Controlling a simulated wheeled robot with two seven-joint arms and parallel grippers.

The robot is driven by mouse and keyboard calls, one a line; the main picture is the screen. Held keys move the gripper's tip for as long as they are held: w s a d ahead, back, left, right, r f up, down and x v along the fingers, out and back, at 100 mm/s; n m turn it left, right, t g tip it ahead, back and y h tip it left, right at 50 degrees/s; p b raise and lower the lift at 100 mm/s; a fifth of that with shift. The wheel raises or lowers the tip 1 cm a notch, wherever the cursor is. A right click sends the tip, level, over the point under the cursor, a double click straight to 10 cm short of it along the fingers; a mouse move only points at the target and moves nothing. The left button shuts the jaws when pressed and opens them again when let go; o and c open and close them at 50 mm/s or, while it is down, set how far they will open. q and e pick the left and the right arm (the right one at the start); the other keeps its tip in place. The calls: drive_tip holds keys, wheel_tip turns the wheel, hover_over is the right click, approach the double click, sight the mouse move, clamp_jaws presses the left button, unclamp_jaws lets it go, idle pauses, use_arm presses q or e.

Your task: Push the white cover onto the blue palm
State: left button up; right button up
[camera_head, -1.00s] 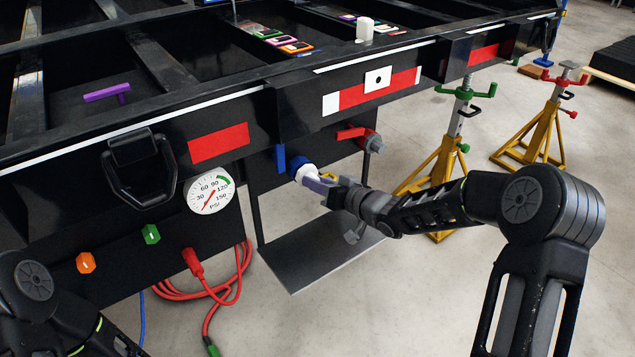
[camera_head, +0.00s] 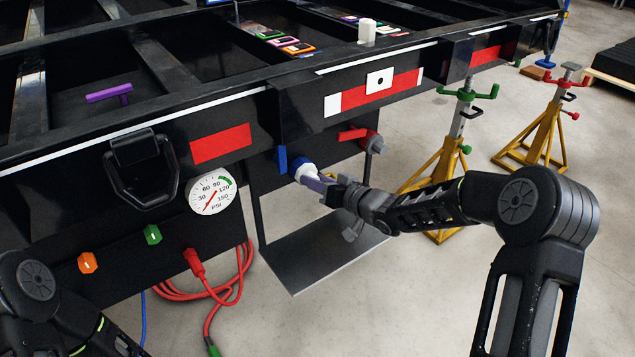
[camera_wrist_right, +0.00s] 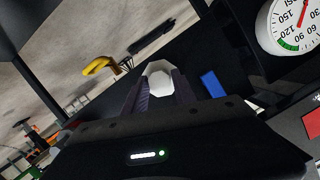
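The white cover (camera_head: 306,172) is at the blue palm (camera_head: 297,162) on the black trailer panel. Only a blue rim shows behind the cover, with a blue tab (camera_head: 281,158) to its left. I cannot tell whether the cover is fully seated. My right gripper (camera_head: 318,183) reaches in from the right with its fingers on the cover. In the right wrist view the white cover (camera_wrist_right: 159,70) sits between the two fingertips, and the blue tab (camera_wrist_right: 212,84) is to the right. My left arm shows at the lower left, but its fingers are not visible.
A red valve handle (camera_head: 353,134) is right of the palm, and a pressure gauge (camera_head: 212,195) is to its left. A grey plate (camera_head: 310,253) hangs below. A red hose (camera_head: 228,290) lies lower left. Yellow stands (camera_head: 437,185) are to the right.

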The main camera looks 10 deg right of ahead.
drive_tip(key=o, duration=0.4)
drive_tip(key=shift+c, duration=0.2)
drive_tip(key=p+v, duration=0.2)
drive_tip(key=v, duration=0.5)
drive_tip(key=shift+s, duration=0.4)
drive_tip(key=shift+d, duration=0.15)
